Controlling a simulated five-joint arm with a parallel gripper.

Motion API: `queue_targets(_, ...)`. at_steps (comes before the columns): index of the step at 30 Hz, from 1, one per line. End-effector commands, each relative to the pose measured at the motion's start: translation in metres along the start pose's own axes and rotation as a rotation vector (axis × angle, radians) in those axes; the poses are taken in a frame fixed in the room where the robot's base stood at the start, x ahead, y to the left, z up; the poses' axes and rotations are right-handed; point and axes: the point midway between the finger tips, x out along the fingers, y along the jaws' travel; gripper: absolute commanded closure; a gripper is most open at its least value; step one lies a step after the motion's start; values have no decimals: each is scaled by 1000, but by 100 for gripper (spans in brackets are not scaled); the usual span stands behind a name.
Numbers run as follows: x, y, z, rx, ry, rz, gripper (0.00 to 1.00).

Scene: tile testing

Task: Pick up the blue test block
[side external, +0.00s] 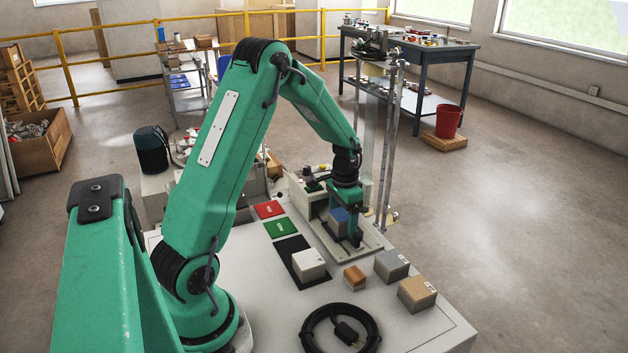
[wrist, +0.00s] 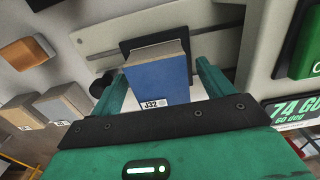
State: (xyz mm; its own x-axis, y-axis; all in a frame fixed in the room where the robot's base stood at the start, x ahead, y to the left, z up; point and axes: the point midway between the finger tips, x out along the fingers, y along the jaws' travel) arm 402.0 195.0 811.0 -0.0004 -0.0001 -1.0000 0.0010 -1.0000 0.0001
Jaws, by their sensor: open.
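The blue test block (wrist: 158,82) has a blue face, a tan-grey edge and a label reading J32. In the wrist view it stands between the two green fingers of my gripper (wrist: 160,70), with gaps visible on both sides. My gripper is open. In the side view the gripper (side external: 345,226) is down at the metal test fixture, with the blue block (side external: 338,216) partly hidden by its fingers. A dark pad shows behind the block in the wrist view.
A white block (side external: 309,264), a small orange block (side external: 354,278), a grey block (side external: 391,265) and a tan block (side external: 417,293) sit on the bench. Red (side external: 269,209) and green (side external: 281,228) tiles lie left of the fixture. A coiled black cable (side external: 340,330) lies in front. Upright posts (side external: 388,150) stand behind the gripper.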

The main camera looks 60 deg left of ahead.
Motion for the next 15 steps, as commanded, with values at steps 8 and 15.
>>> queue_targets(8,0,0,0,0,0,0,46)
queue_targets(15,-1,0,-1,0,2,-1,80)
